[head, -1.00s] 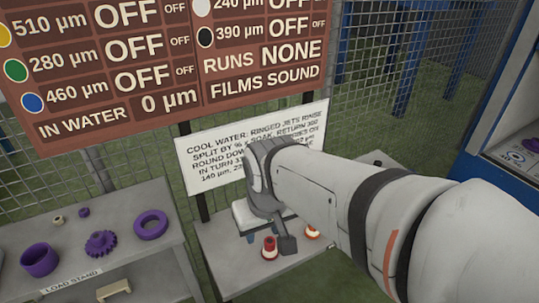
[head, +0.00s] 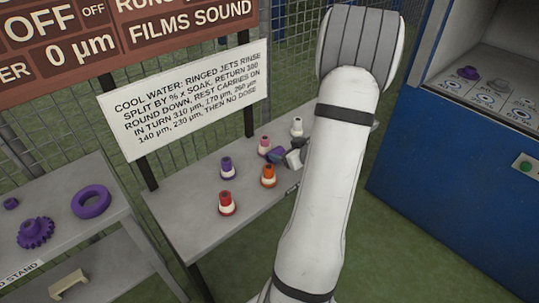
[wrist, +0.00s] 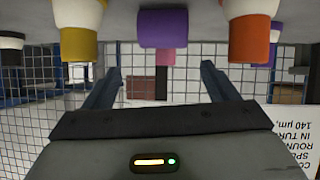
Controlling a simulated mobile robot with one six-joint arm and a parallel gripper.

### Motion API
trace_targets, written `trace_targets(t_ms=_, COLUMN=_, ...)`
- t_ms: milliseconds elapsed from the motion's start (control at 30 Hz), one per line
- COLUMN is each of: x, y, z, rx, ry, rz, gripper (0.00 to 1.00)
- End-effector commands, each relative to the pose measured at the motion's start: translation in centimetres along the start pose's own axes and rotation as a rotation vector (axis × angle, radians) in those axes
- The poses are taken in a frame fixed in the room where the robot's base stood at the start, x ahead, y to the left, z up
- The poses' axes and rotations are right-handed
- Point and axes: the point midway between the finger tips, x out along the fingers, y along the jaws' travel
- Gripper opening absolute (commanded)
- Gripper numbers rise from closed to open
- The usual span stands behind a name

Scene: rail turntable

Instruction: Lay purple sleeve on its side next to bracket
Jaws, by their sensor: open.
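An open-topped purple cylinder, likely the purple sleeve, stood upright at the left of the load stand in the earlier head view; it is now outside that view. A cream piece, likely the bracket (head: 68,284), lies on the stand's lower shelf. My gripper (head: 290,157) is low over the middle table, partly hidden by my arm. The wrist view shows my gripper (wrist: 161,70) with its fingers apart and nothing between them. In that upside-down view, a plain purple cylinder (wrist: 162,28) shows beyond the fingers; I cannot tell what it is.
A blue booth (head: 425,150) stands right.

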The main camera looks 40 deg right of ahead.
Motion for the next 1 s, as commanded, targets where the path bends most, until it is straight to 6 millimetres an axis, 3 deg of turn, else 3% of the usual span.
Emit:
trace_targets(t_ms=67, x=-0.2, y=0.2, z=1.6, rx=0.031, ry=0.044, rz=-0.033, gripper=0.80)
trace_targets(t_ms=267, x=-0.5, y=0.1, z=2.5, rx=0.062, ry=0.108, rz=-0.079, gripper=0.80)
trace_targets(t_ms=800, x=6.2, y=-0.4, z=1.8, rx=0.062, ry=0.111, rz=-0.083, gripper=0.80)
trace_targets(t_ms=1000, x=7.0, y=-0.4, z=1.7, rx=0.063, ry=0.111, rz=-0.080, gripper=0.80)
